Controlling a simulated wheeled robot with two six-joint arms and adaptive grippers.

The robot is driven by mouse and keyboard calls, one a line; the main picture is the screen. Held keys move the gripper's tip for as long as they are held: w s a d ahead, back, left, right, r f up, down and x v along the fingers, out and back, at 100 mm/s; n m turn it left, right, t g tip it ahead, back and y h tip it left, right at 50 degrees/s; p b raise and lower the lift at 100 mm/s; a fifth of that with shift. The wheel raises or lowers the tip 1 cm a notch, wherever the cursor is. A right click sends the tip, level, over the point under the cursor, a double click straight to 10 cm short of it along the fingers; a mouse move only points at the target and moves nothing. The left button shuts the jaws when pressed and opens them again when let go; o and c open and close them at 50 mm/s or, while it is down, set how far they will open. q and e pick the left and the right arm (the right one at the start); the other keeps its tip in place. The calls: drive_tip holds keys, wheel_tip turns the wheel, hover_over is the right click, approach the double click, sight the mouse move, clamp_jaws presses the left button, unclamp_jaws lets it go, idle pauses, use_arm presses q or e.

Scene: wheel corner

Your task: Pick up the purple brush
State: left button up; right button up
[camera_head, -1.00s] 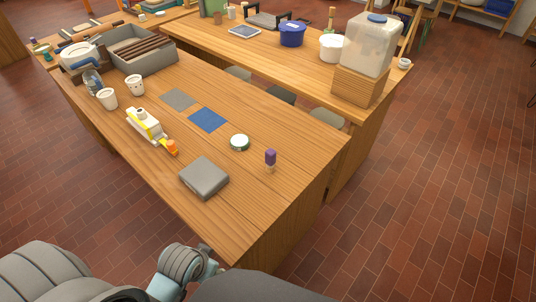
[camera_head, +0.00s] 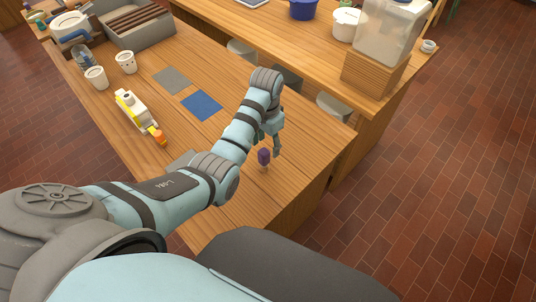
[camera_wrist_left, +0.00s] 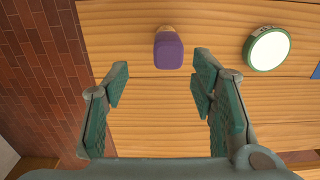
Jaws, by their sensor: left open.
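The purple brush (camera_head: 264,156) stands upright on the wooden table near its right corner, purple part up on a lighter base. In the left wrist view the brush (camera_wrist_left: 169,50) lies just beyond the gap between the fingertips. My left gripper (camera_head: 264,143) hangs over the table close to the brush, pointing down. In the wrist view my left gripper (camera_wrist_left: 160,75) is open and empty, with a finger on each side of the gap and neither touching the brush. My right gripper is in neither view.
A round green-rimmed white lid (camera_wrist_left: 268,48) lies near the brush. My arm partly hides a grey box (camera_head: 181,160). The table edge and brick floor are close by.

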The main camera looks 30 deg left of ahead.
sight(263, 155)
use_arm(q)
drive_tip(key=f, duration=0.1)
drive_tip(key=s+f, duration=0.1)
drive_tip(key=f, duration=0.1)
drive_tip(key=f+b, duration=0.1)
drive_tip(key=f, duration=0.1)
drive_tip(key=shift+s+a, duration=0.2)
drive_tip(key=shift+a, duration=0.15)
drive_tip(key=f+b, duration=0.1)
drive_tip(key=f, duration=0.1)
drive_tip(key=w+f+b, duration=0.1)
drive_tip(key=f, duration=0.2)
drive_tip(key=shift+w+a+f, duration=0.2)
drive_tip(key=shift+s+r, duration=0.1)
drive_tip(key=shift+r, duration=0.1)
drive_tip(key=shift+c, duration=1.4)
clamp_jaws()
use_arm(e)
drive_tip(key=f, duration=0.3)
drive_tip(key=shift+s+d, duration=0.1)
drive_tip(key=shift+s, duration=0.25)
